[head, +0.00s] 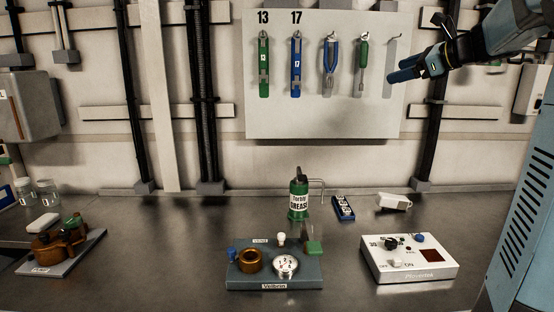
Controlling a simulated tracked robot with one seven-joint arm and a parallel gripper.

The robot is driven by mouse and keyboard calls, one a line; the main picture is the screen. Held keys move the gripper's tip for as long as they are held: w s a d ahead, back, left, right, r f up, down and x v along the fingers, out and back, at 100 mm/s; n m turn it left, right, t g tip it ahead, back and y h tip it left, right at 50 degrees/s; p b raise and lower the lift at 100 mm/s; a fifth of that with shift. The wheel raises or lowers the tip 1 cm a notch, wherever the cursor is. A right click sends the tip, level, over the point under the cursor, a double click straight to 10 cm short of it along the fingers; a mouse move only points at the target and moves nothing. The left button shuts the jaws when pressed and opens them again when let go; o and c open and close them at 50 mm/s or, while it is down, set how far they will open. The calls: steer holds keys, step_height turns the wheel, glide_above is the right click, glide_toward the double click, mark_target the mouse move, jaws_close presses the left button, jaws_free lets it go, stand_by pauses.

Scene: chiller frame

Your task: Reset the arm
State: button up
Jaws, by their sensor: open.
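My gripper (405,70) is in the upper right of the head view, at the end of my blue-grey arm. My arm comes in from the upper right corner.
A grease can (298,199), a gauge block (275,276) and a white control box (409,262) stand on the dark bench (165,255). Bare bench lies left of the gauge block.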

steer(key=s+a+f+n+g+h, duration=0.35)
steer(key=s+a+f+n, duration=0.7)
steer(key=s, duration=0.45)
steer(key=s+f+n+g+h, duration=0.1)
steer(key=s+f+n+h, duration=0.1)
steer(key=s+f+n, duration=0.4)
steer(key=s+f+n+g+h, duration=0.1)
steer(key=s+f+n+h, duration=0.2)
steer(key=s+f+n, duration=0.4)
steer(key=s, duration=0.4)
steer(key=shift+s+a+f, duration=0.15)
steer(key=shift+s+a, duration=0.1)
steer(key=shift+a, duration=0.15)
steer(key=shift+c, duration=0.3)
